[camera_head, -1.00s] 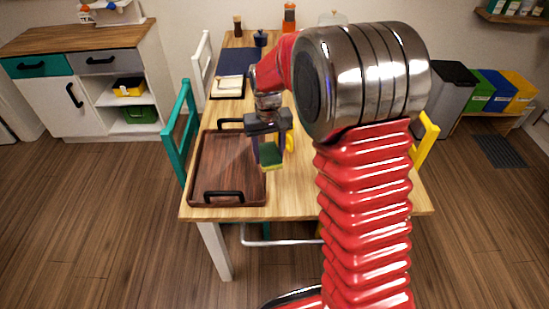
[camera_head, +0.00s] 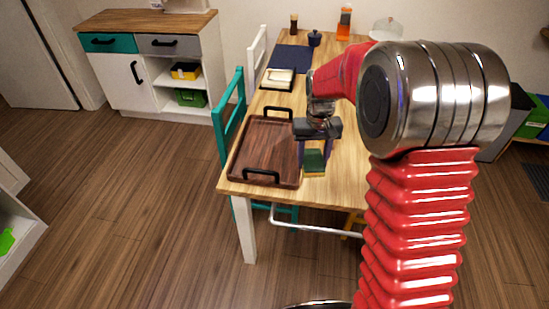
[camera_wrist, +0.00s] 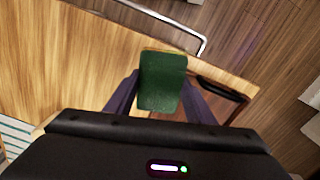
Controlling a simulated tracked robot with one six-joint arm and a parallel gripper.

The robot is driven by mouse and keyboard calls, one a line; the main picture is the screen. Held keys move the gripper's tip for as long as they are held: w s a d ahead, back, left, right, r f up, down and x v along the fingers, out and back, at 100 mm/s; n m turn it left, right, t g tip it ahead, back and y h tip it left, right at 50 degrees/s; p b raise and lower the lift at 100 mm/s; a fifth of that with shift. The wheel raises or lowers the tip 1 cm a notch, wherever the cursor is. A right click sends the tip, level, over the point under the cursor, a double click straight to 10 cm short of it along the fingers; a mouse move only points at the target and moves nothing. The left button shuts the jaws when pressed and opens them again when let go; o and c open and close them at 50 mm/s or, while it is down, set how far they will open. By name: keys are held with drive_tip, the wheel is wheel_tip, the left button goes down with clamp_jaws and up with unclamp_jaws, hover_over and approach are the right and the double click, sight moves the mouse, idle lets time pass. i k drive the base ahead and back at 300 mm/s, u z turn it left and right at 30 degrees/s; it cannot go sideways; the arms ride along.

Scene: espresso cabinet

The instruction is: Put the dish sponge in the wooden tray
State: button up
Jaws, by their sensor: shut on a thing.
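The dish sponge (camera_head: 314,161) has a green scouring side and a yellowish body. My gripper (camera_head: 315,150) is shut on it, beside the right edge of the wooden tray. The green face of the sponge (camera_wrist: 162,80) shows between my two fingers in the wrist view. The dark brown wooden tray (camera_head: 262,150) with black handles lies on the table, left of the gripper in the head view. The tray looks empty there. In the wrist view only a part of the tray (camera_wrist: 203,108) shows, at the right, partly hidden by my gripper.
The wooden table (camera_head: 302,192) holds a blue mat (camera_head: 290,58), a small dark pot (camera_head: 314,38) and a cream item on a dark board (camera_head: 278,78). A teal chair (camera_head: 229,118) stands at the table's left side. My arm hides the table's right part.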

sight(276, 160)
drive_tip(key=u, duration=0.05)
drive_tip(key=k, duration=1.05)
drive_tip(key=u, duration=0.3)
drive_tip(key=i, duration=0.75)
drive_tip(key=u, duration=0.7)
drive_tip(key=i, duration=1.5)
drive_tip(key=z, duration=0.65)
